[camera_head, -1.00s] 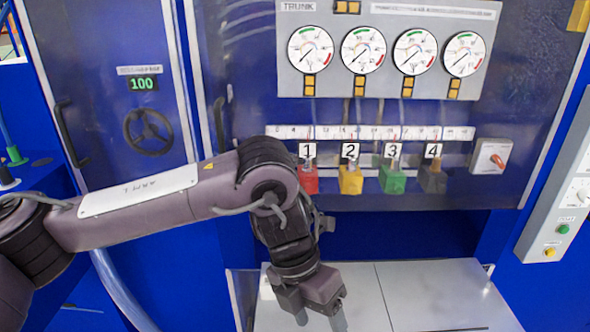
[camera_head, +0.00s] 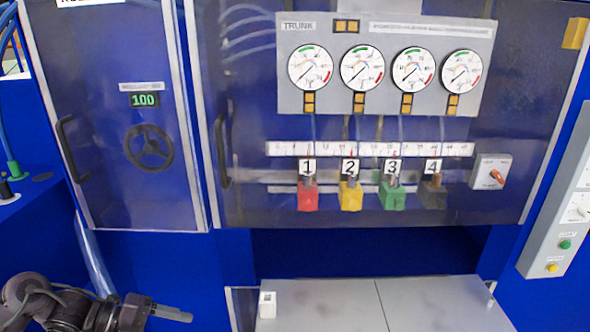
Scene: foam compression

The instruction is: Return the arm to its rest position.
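My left arm is low in the bottom left corner of the head view. Its gripper (camera_head: 172,312) points right, left of the grey work table, and touches nothing that I can see. The fingers show edge-on, so I cannot tell whether they are open or shut. My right gripper is not in view.
Behind stands a blue cabinet with a gauge panel (camera_head: 388,100), numbered coloured blocks, a handwheel (camera_head: 148,146) and a rotary switch (camera_head: 490,172). A button panel (camera_head: 560,220) is at right.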

